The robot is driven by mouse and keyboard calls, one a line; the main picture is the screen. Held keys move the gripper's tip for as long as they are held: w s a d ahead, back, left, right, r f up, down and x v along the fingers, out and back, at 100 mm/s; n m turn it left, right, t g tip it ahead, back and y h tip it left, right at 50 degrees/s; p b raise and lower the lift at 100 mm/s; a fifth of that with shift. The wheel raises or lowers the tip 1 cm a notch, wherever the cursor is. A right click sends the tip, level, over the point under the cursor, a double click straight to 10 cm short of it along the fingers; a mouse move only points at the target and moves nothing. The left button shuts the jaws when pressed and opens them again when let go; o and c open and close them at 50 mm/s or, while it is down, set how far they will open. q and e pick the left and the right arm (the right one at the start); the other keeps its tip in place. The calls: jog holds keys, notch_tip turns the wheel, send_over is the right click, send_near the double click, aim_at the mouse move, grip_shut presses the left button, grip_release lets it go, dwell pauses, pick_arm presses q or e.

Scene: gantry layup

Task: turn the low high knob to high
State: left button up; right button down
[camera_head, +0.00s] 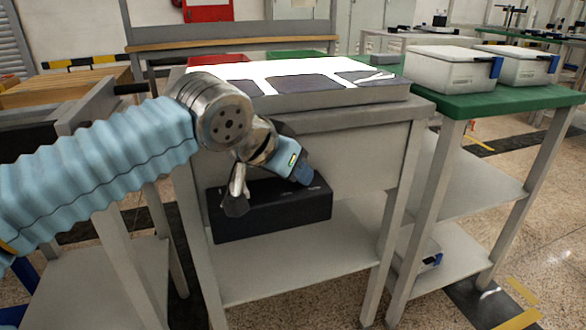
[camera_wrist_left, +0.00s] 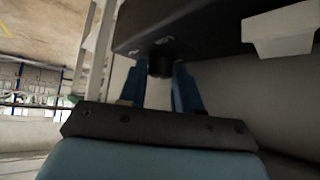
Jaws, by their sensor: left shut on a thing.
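A black control box (camera_head: 290,208) hangs under the top of the grey table, at the middle of the head view. Its dark face (camera_wrist_left: 205,25) fills the top of the left wrist view, with small pale marks too blurred to read. A short round black knob (camera_wrist_left: 160,66) sticks out from it. My left gripper (camera_head: 265,188) is at the box's front, and its blue fingers (camera_wrist_left: 160,84) stand on both sides of the knob, shut on it. Which way the knob points cannot be told. My right gripper is in neither view.
The grey table (camera_head: 360,118) carries a tray with dark sheets above the box. A lower shelf (camera_head: 300,265) lies beneath it. A green-topped table (camera_head: 470,103) with white bins (camera_head: 450,72) stands at the right. A pale block (camera_wrist_left: 282,30) shows beside the box in the wrist view.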

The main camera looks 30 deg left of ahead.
pick_arm(q)
jog(key=shift+f, duration=0.15)
jog(key=o, duration=0.8)
jog(key=shift+c, duration=0.2)
jog(key=p+v, duration=0.3)
jog(key=v, duration=1)
jog(key=shift+s+r, duration=0.25)
jog(key=shift+r, duration=0.1)
jog(key=shift+a, duration=0.1)
